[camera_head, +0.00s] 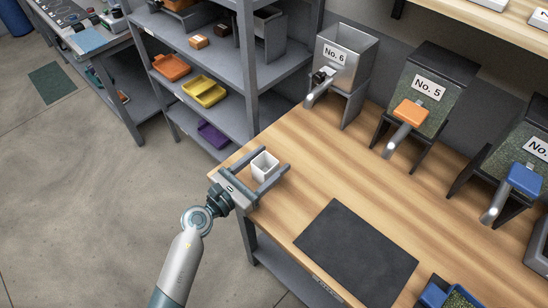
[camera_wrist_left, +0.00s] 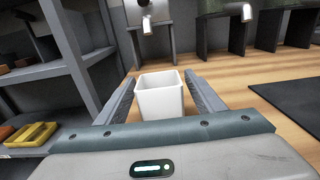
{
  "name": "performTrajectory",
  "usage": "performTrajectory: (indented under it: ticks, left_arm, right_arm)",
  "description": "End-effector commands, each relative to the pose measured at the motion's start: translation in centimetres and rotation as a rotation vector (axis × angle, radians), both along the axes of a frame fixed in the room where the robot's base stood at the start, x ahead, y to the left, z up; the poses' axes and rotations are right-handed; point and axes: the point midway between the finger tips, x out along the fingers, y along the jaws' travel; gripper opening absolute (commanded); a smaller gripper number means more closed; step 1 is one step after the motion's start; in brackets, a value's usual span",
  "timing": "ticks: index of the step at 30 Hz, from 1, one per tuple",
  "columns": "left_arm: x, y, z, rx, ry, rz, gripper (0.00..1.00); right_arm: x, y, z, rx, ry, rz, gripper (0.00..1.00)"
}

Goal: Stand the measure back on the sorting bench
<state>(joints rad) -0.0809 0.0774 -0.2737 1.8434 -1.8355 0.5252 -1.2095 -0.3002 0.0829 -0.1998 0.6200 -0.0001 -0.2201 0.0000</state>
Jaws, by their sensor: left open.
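The measure is a small white square cup (camera_head: 264,166). It stands upright on the wooden sorting bench (camera_head: 300,190), near the bench's left end. My left gripper (camera_head: 268,166) is open, with one finger on each side of the measure. In the left wrist view the measure (camera_wrist_left: 160,96) sits between the two fingers (camera_wrist_left: 160,92), with a gap visible on the right; contact on the left is hard to tell. The measure looks empty in the head view. My right gripper is not in view.
A dark mat (camera_head: 356,252) lies on the bench to the right. Dispensers No. 6 (camera_head: 345,62) and No. 5 (camera_head: 432,92) stand along the back. A grey shelf (camera_head: 225,85) with orange, yellow (camera_head: 205,91) and purple trays stands at left.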

Motion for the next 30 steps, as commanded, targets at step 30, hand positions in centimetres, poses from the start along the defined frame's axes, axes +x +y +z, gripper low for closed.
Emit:
performTrajectory:
  ticks: [30]
  left_arm:
    - [-6.6, 6.6, 0.1, 0.0, 0.0, 0.0, 0.62]
  right_arm:
    - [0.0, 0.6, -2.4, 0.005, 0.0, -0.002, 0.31]
